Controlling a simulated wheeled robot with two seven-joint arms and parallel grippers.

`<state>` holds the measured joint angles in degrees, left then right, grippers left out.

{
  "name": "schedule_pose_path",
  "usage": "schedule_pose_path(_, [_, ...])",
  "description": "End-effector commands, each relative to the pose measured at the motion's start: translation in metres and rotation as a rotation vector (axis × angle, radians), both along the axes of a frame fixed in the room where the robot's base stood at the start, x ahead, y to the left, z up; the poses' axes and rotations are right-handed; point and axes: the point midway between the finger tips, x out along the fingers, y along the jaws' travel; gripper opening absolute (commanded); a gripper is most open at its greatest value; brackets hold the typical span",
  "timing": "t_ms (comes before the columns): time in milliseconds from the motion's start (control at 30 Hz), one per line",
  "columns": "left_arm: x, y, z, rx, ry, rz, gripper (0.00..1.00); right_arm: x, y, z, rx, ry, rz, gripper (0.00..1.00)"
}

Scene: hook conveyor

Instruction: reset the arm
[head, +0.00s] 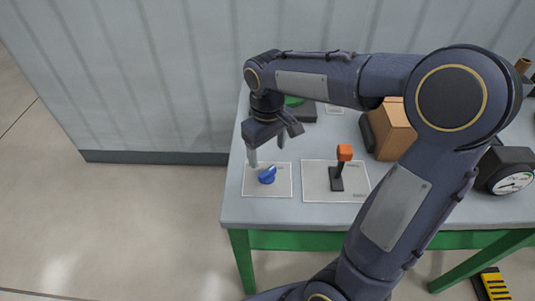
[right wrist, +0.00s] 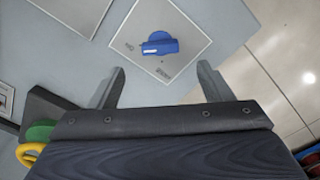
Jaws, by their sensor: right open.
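My right arm (head: 395,200) reaches in from the lower right and bends left over the table (head: 235,205). Its gripper (head: 267,154) hangs over the table's left part, above and behind a blue rotary knob (head: 267,175) on a pale plate (head: 280,190). The fingers are apart with nothing between them. In the right wrist view the open fingers (right wrist: 162,86) point toward the blue knob (right wrist: 160,47), with a gap between them and it. My left gripper is not in view.
An orange-topped lever (head: 344,153) stands on a second plate right of the knob. Behind are a green round item (head: 293,101) and a cardboard box (head: 395,135). A gauge (head: 512,182) sits at the right. A grey wall is behind; floor is free at left.

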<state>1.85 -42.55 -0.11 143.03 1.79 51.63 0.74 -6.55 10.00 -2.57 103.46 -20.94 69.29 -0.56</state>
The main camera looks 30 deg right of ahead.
Motion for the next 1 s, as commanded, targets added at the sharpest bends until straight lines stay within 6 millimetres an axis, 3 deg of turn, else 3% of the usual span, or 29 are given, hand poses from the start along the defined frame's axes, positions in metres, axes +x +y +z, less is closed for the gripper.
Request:
schedule_pose_path(467, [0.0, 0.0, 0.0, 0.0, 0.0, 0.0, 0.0, -0.001, 0.0, 0.0, 0.001, -0.002, -0.001, 0.73])
schedule_pose_path(567, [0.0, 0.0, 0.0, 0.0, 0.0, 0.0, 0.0, -0.009, -0.001, 0.005, 0.021, -0.02, -0.016, 0.73])
schedule_pose_path(667, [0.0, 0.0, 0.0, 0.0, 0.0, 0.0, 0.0, -0.032, -0.001, 0.014, 0.075, -0.068, -0.057, 0.73])
schedule_pose_path(800, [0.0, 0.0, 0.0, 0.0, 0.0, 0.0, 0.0, -0.082, 0.006, 0.024, 0.188, -0.176, -0.147, 0.73])
schedule_pose_path(1000, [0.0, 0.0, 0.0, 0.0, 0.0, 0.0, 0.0, -0.141, 0.026, 0.021, 0.333, -0.328, -0.273, 0.73])
